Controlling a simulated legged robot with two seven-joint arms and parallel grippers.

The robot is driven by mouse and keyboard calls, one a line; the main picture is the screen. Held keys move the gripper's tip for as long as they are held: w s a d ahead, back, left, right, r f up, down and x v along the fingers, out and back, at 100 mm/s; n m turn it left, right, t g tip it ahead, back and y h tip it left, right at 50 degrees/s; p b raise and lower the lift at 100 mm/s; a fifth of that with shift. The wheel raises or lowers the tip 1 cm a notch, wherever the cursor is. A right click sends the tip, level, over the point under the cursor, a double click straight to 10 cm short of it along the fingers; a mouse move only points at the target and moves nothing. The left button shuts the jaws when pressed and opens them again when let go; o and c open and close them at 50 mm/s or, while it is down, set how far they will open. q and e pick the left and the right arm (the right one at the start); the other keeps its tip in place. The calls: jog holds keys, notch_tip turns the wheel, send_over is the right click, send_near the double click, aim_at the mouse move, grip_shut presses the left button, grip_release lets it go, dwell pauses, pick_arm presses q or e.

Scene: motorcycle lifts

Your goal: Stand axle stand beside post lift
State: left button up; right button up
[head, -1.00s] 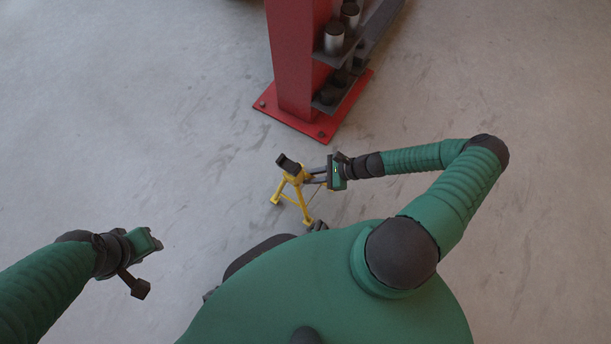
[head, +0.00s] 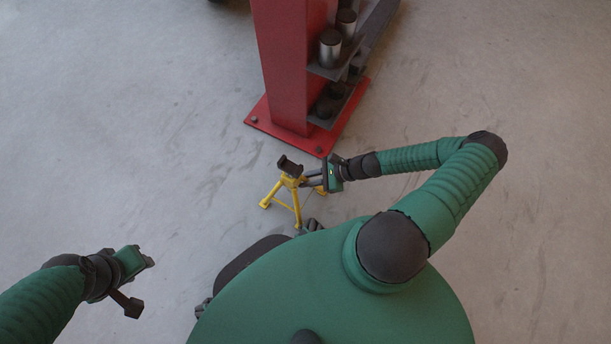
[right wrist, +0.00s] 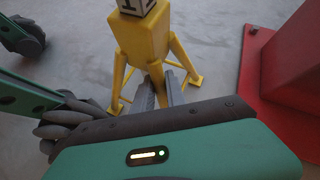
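The yellow axle stand (head: 293,198) has splayed legs and a dark saddle on top. It looks about upright, in front of the red post lift (head: 288,65) and apart from its base plate. I cannot tell whether its feet touch the floor.
The post's red base plate (head: 264,122) is bolted to the floor. Dark brackets (head: 330,70) with metal cylinders (head: 330,48) stick out on its right side. The grey floor (head: 130,120) is clear to the left and right.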

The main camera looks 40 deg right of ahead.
jog(key=o, duration=0.4)
jog(key=shift+s+d+f, duration=0.1)
jog(key=shift+f, duration=0.05)
jog(key=shift+o, duration=0.2)
jog(key=p+v, duration=0.6)
jog(key=v, duration=0.5)
notch_tip(320, 180, up, 7)
jog(key=s+a+n+g+h, duration=0.1)
jog(key=a+n+g+h, duration=0.1)
jog(key=n+g, duration=0.55)
jog(key=w+a+r+n+t+h, duration=0.1)
jog(key=a+r+n+h, duration=0.1)
jog(key=a+r+n, duration=0.2)
jog(key=w+a+r+n+t+h, duration=0.1)
jog(key=a+r+n, duration=0.4)
jog(key=r, duration=0.5)
jog(key=w+a+r+n+t+h, duration=0.1)
jog(key=w+a+r+n+h, duration=0.1)
jog(key=a+r+n, duration=0.2)
notch_tip(320, 180, up, 4)
jog(key=n, duration=0.4)
jog(key=shift+a+f+h, duration=0.2)
jog(key=shift+a+h, duration=0.1)
jog(key=shift+h, duration=0.1)
